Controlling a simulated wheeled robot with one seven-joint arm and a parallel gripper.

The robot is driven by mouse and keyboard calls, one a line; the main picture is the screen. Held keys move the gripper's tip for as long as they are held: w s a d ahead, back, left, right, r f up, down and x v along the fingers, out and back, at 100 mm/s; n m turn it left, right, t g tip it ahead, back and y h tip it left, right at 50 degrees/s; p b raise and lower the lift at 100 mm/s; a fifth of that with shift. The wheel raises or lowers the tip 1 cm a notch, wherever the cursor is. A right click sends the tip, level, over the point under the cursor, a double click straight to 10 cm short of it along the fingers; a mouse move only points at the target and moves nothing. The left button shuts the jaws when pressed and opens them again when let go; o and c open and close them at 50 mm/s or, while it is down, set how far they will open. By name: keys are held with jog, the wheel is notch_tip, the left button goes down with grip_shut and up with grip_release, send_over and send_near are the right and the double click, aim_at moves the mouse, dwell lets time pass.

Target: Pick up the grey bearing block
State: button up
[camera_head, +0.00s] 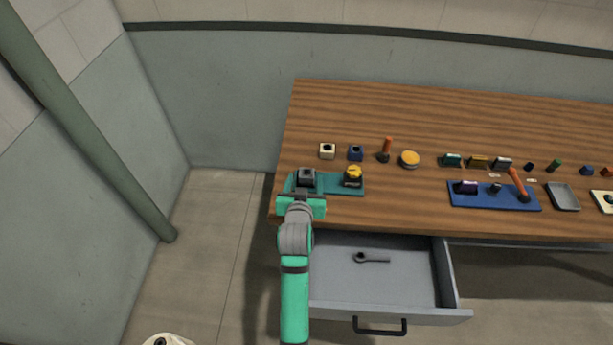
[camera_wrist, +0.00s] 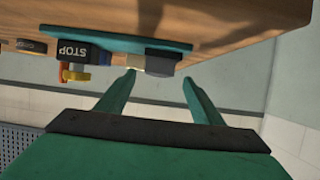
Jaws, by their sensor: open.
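The grey bearing block (camera_head: 306,175), a dark grey cube with a round hole, sits at the left end of a teal plate (camera_head: 335,190) near the table's front left corner. A yellow-topped block (camera_head: 353,174) stands at the plate's right end; in the wrist view it reads STOP. My gripper (camera_head: 302,196) is at the table's front edge, just in front of the grey block, and partly covers the plate. In the wrist view, the picture is upside down, and the open fingers (camera_wrist: 160,82) point toward the grey block (camera_wrist: 169,58). No contact is visible, and the jaws look empty.
An open drawer (camera_head: 335,296) below the table edge holds a dark wrench (camera_head: 373,259). Behind the plate stand a cream block (camera_head: 327,150) and a blue block (camera_head: 356,152). A blue tray (camera_head: 480,203) lies to the right. The table's back is clear.

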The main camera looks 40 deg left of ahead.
aim_at(307, 171)
jog(key=shift+x, duration=2.75)
jog(key=shift+w+r, duration=0.1)
jog(key=shift+r, duration=0.1)
jog(key=shift+c, duration=0.2)
jog(key=c, duration=1.4)
jog(key=shift+c, duration=0.2)
jog(key=shift+r, duration=0.15)
